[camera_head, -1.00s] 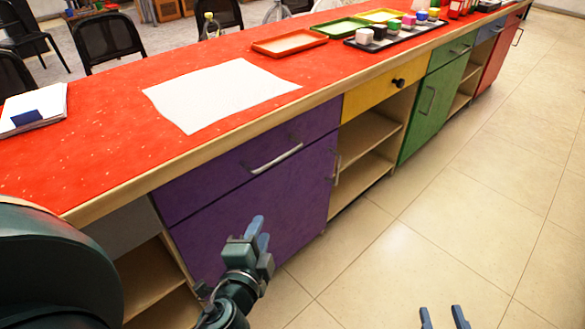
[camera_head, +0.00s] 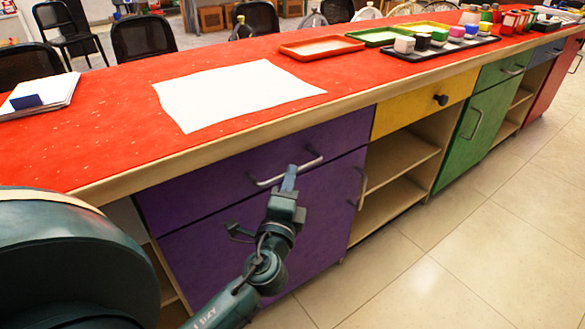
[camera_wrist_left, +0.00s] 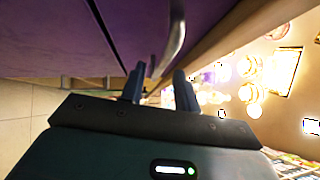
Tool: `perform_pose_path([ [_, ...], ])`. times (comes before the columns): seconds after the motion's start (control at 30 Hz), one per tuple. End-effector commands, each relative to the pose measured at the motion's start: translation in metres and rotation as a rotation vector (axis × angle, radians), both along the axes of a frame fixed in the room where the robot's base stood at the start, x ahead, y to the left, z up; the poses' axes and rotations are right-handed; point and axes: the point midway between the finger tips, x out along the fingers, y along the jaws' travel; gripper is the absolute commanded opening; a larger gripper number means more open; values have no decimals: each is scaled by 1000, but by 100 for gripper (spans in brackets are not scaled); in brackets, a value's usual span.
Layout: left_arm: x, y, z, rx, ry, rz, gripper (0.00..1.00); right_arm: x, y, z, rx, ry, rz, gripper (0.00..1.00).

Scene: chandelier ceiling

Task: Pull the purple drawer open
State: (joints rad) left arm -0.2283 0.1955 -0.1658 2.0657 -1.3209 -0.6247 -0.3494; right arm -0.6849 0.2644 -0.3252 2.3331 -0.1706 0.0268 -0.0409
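The purple drawer (camera_head: 215,180) is the upper front of the purple unit and appears closed. Its silver bar handle (camera_head: 265,182) runs across it, with the right end near my left gripper (camera_head: 289,180). In the left wrist view the drawer front (camera_wrist_left: 125,25) fills the upper left. The handle (camera_wrist_left: 178,30) runs down toward the space between the two spread fingers of my left gripper (camera_wrist_left: 158,85). The gripper is open and holds nothing; whether it touches the handle I cannot tell. My right gripper is out of view.
A purple door with its own handle (camera_head: 361,188) is below the drawer. The red countertop (camera_head: 110,120) overhangs above, with a white sheet (camera_head: 235,93) on it. Open shelves (camera_head: 400,155) stand to the right, and the tiled floor (camera_head: 440,265) is clear.

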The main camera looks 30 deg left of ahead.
Motion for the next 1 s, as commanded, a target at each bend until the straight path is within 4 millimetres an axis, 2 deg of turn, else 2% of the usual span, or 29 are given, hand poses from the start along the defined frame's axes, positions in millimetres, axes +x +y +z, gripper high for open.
perform_pose_path([
  [0.1,18,7,3,1,-3,1,32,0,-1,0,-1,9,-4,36],
  [0.2,27,11,4,1,-2,0,32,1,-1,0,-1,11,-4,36],
  [0.6,33,13,4,-1,1,0,32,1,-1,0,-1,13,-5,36],
  [1.0,33,13,4,-1,1,0,0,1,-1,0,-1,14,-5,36],
])
